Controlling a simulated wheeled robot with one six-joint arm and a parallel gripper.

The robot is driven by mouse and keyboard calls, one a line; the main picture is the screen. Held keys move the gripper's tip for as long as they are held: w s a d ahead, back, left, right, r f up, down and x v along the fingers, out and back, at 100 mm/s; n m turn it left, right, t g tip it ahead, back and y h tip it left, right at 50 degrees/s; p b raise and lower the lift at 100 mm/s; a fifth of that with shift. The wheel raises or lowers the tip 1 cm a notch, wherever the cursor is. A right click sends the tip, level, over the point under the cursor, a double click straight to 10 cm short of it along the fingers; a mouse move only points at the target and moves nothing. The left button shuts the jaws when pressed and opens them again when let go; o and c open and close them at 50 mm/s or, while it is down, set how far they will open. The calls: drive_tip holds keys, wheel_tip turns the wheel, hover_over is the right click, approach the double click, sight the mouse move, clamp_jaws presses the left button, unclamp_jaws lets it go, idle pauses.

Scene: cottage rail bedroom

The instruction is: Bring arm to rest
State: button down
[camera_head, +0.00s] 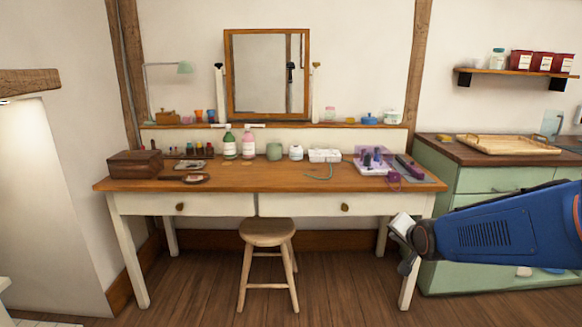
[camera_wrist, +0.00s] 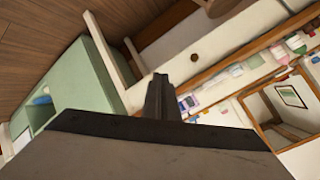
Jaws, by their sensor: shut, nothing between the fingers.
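My blue arm (camera_head: 500,228) reaches in from the right edge of the head view, in front of the green cabinet. Its dark and pale wrist end lies before the right front leg of the dressing table (camera_head: 225,184). The fingers cannot be made out clearly in the head view. In the wrist view my gripper (camera_wrist: 160,80) is shut, with its dark fingers together and nothing between them. That view is tilted and shows the table, the green cabinet and the floor beyond the fingers.
A wooden stool (camera_head: 267,232) stands before the table. The green cabinet (camera_head: 490,180) carries a wicker tray (camera_head: 505,145). Bottles, boxes and a purple-and-white set (camera_head: 375,160) stand on the table. A mirror (camera_head: 267,75) rests on the ledge behind. Open floor (camera_head: 200,290) lies in front.

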drive_tip(key=s+a+n+g, duration=0.1)
drive_tip(key=s+n+g, duration=0.5)
drive_tip(key=s, duration=2.6)
drive_tip(key=n, duration=0.3)
drive_tip(key=shift+a+f+g, duration=0.2)
drive_tip(key=shift+a+g, duration=0.1)
drive_tip(key=shift+a, duration=0.05)
